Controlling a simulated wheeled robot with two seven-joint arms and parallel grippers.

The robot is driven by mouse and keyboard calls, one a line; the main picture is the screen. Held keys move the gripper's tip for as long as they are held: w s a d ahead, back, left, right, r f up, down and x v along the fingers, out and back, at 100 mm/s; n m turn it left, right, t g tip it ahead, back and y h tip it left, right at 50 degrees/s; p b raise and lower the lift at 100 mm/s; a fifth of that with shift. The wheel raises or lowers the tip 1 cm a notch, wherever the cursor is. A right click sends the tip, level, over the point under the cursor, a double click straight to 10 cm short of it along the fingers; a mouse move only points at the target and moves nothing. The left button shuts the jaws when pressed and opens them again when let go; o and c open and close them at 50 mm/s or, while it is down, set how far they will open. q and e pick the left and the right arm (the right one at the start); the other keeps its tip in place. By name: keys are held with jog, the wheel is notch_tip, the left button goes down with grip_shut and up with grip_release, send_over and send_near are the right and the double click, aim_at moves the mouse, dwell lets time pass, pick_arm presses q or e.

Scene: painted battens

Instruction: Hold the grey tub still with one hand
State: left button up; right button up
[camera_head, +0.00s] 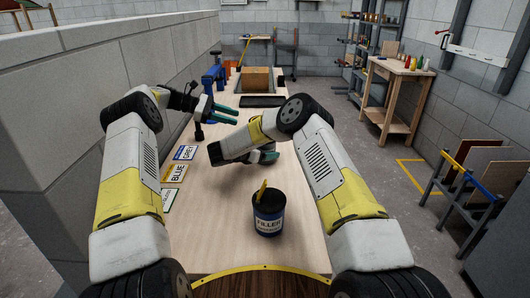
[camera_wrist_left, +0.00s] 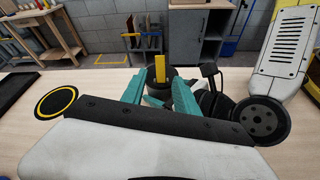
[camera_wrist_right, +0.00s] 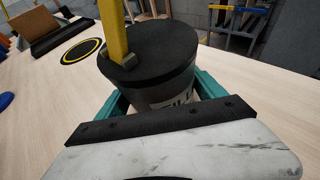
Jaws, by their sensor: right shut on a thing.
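The grey tub (camera_wrist_right: 165,92) stands upright in the right wrist view, with a black top, part of a filler label and a yellow stick (camera_wrist_right: 116,32) rising from it. My right gripper (camera_head: 268,154) is shut around its body, one teal finger on each side. In the left wrist view a dark tub with a yellow stick (camera_wrist_left: 159,68) shows beyond my open fingers. My left gripper (camera_head: 227,114) is open and empty, left of the right gripper and farther away.
A dark tub with a blue band, labelled FILLER (camera_head: 268,220), stands near the front of the table. Name plates (camera_head: 175,173) lie at the left. A black disc with a yellow ring (camera_wrist_right: 80,50) lies on the table. A brown box (camera_head: 256,79) and a blue clamp (camera_head: 213,77) stand farther back.

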pick_arm(q)
jog(key=shift+c, duration=0.5)
pick_arm(e)
jog(key=c, duration=0.4)
pick_arm(q)
jog(key=c, duration=0.4)
jog(key=shift+d+r+m+y, duration=0.25)
jog(key=shift+m+y, duration=0.05)
jog(key=shift+m, duration=0.1)
grip_shut()
jog(key=s+d+r+m+t+y, duration=0.1)
jog(key=s+r+m+t+y, duration=0.2)
jog(key=r+m+y, duration=0.5)
jog(key=s+m+y, duration=0.1)
jog(key=m, duration=0.5)
jog(key=shift+r+m+t, duration=0.2)
jog(key=shift+m+t, duration=0.1)
jog(key=shift+m, duration=0.1)
